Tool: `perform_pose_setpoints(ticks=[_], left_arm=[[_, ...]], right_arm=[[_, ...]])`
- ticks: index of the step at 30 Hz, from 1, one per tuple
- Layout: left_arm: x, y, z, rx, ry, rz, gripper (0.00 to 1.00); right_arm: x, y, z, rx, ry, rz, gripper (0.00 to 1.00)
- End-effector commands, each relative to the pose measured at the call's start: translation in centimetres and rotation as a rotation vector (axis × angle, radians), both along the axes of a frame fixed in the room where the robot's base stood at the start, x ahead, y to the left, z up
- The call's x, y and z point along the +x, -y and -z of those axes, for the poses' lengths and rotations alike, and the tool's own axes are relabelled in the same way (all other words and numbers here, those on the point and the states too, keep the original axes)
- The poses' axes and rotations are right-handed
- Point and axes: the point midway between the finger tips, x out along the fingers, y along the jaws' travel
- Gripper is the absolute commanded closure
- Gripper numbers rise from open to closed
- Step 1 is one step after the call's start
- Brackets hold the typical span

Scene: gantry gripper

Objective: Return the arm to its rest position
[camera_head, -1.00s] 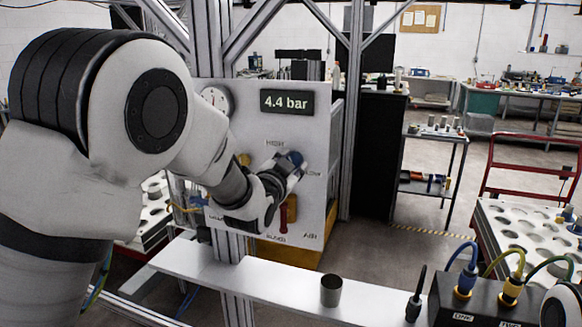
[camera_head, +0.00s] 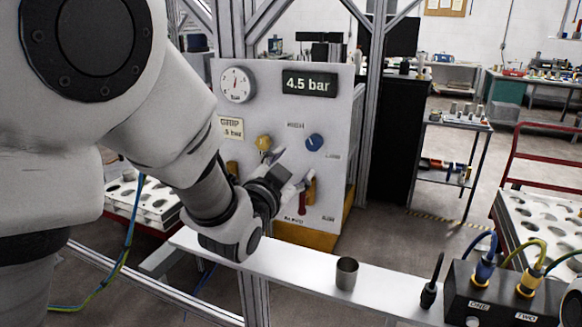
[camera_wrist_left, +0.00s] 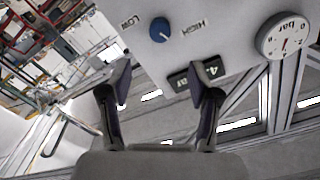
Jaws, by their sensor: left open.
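My left gripper (camera_head: 284,182) is in front of the lower part of the white control panel (camera_head: 340,105), apart from the blue knob (camera_head: 314,142). Its jaws are open and empty. In the left wrist view the two dark fingers of the left gripper (camera_wrist_left: 158,82) stand apart with nothing between them, and the blue knob (camera_wrist_left: 160,30) shows beyond them. My left arm (camera_head: 110,110) fills the left side of the head view and hides part of the scene.
The panel carries a round gauge (camera_head: 238,84), a "4.5 bar" display (camera_head: 307,84), a yellow knob (camera_head: 263,143) and a red lever (camera_head: 302,200). A metal cup (camera_head: 347,273) stands on the white shelf (camera_head: 290,268). A black box with cables (camera_head: 500,298) is at the right.

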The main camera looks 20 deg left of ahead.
Motion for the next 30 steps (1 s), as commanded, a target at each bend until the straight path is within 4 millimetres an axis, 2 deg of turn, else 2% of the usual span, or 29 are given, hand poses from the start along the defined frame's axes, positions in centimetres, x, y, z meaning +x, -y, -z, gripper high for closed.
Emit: perform_pose_setpoints(ticks=[3,14,17,20,23,24,26,27,29,30], left_arm=[[-0.5,0.0,0.0,0.0,0.0,0.0,0.38],[-0.4,0.0,0.1,0.0,-0.001,0.0,0.38],[-0.2,0.0,1.7,0.0,-0.032,0.0,0.38],[0.2,-0.3,6.9,-0.011,-0.129,-0.004,0.38],[-0.3,-0.9,15.1,-0.031,-0.286,-0.016,0.38],[-1.0,-1.2,18.8,-0.04,-0.359,-0.023,0.38],[-2.6,-1.7,24.1,-0.053,-0.47,-0.034,0.38],[-3.9,-2.0,27.4,-0.066,-0.548,-0.045,0.38],[-6.5,-2.4,32.3,-0.087,-0.666,-0.063,0.38],[-8.5,-2.7,35.4,-0.105,-0.748,-0.078,0.38]], right_arm=[[0.0,0.0,0.0,0.0,0.0,0.0,0.6],[0.0,0.0,0.0,0.0,0.0,0.0,0.6],[0.0,0.0,0.0,0.0,0.0,0.0,0.6],[0.0,0.0,0.0,0.0,0.0,0.0,0.6],[0.0,0.0,0.0,0.0,0.0,0.0,0.6],[0.0,0.0,0.0,0.0,0.0,0.0,0.6],[0.0,0.0,0.0,0.0,0.0,0.0,0.6],[0.0,0.0,0.0,0.0,0.0,0.0,0.6],[0.0,0.0,0.0,0.0,0.0,0.0,0.6],[0.0,0.0,0.0,0.0,0.0,0.0,0.6]])
